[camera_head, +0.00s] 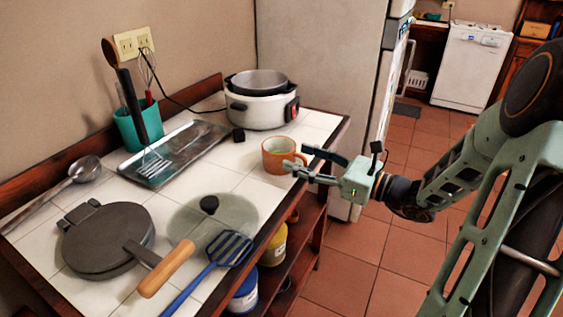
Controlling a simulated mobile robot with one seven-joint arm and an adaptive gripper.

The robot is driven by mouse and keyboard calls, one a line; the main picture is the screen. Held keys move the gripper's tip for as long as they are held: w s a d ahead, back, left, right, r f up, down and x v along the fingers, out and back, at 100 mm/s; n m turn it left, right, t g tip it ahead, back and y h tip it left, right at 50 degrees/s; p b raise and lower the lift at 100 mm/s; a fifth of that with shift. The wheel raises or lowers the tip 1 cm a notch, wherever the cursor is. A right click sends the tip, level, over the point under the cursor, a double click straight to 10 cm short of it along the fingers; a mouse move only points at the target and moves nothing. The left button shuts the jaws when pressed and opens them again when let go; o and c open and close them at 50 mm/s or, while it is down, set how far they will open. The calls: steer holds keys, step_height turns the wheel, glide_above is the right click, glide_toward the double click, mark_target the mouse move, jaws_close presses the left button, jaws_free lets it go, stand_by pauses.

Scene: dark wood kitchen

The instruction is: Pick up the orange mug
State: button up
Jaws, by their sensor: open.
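The orange mug (278,158) stands upright on the white tiled counter, near its right edge and in front of the white cooker. Its handle side points toward my gripper (297,158). My gripper is open and reaches in from the right, with its two fingers pointing left at the mug. The near fingertip overlaps the mug's right side in the picture. The far finger is just behind and to the right of the mug's rim. I cannot tell whether either finger touches the mug.
A white cooker (262,108) stands behind the mug, and a metal tray (185,148) lies to its left. A glass lid (232,212), a blue spatula (229,250) and a dark waffle iron (105,238) lie nearer. A fridge (320,60) stands behind. The tiled floor on the right is open.

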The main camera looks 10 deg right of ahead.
steer(key=shift+w+a, duration=0.3)
steer(key=shift+c, duration=0.3)
jaws_close()
